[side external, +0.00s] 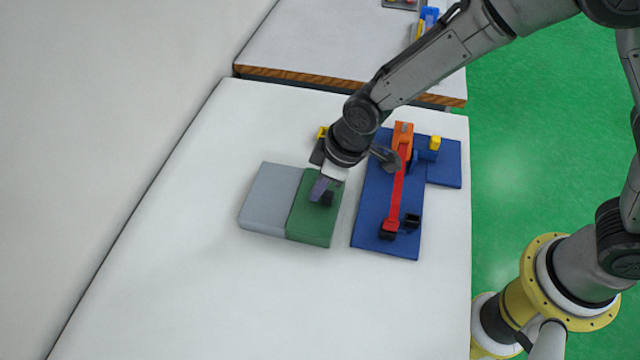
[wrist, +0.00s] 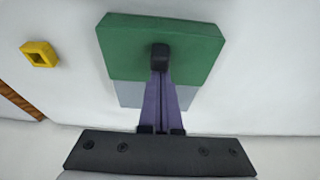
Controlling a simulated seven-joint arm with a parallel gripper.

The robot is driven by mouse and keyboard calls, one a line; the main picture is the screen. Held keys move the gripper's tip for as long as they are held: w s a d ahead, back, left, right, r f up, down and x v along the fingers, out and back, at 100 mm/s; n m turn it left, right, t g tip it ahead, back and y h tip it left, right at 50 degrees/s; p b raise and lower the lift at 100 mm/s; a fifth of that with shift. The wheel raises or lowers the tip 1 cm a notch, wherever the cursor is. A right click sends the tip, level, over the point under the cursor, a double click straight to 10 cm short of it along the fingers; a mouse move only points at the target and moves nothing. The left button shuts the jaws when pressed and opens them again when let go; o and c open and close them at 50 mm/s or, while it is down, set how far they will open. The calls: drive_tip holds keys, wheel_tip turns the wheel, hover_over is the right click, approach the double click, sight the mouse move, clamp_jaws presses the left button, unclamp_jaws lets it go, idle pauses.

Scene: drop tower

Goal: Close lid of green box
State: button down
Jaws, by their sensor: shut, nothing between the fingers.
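The green box part (side external: 316,222) is a flat block on the white table, with a flat grey part (side external: 268,200) directly against its left side. In the wrist view the green part (wrist: 190,45) shows above the grey part (wrist: 130,95), which is partly covered. A small black knob (wrist: 160,55) stands on the green part; it also shows in the side view (side external: 327,198). My gripper (side external: 318,192) has purple fingers and is over the green part, with its tips (wrist: 160,74) at the knob. The fingers are shut and hold nothing. I cannot tell whether they touch the knob.
A blue base (side external: 372,215) with a red bar (side external: 396,195) and an orange block (side external: 402,135) stands close on the right. A yellow square ring (wrist: 40,54) lies apart on the table. The table's front and left (side external: 180,250) are clear.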

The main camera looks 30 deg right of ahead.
sight(302, 197)
drive_tip(key=shift+w+a+r, duration=0.4)
drive_tip(key=shift+w+a, duration=0.2)
drive_tip(key=shift+w+a+r, duration=0.35)
drive_tip(key=shift+w+a, duration=0.2)
drive_tip(key=shift+w, duration=0.05)
drive_tip(key=d+r+m+t, duration=0.1)
drive_tip(key=d+r, duration=0.3)
drive_tip(key=r, duration=0.4)
drive_tip(key=d+r+t, duration=0.1)
drive_tip(key=d+r, duration=0.3)
drive_tip(key=r, duration=0.3)
drive_tip(key=s+d+r+m+t, duration=0.2)
drive_tip(key=s+d+r+m, duration=0.15)
drive_tip(key=d+r, duration=0.6)
drive_tip(key=s+d+m+h, duration=0.2)
drive_tip(key=s+d, duration=0.8)
drive_tip(key=s+d+f+m, duration=0.1)
drive_tip(key=s+f, duration=0.1)
drive_tip(key=s, duration=0.3)
drive_tip(key=s+d+f+m+g, duration=0.1)
drive_tip(key=s+f, duration=0.2)
drive_tip(key=s, duration=0.2)
drive_tip(key=shift+d+f+h, duration=0.3)
drive_tip(key=shift+d+h, duration=0.05)
drive_tip(key=shift+h, duration=0.05)
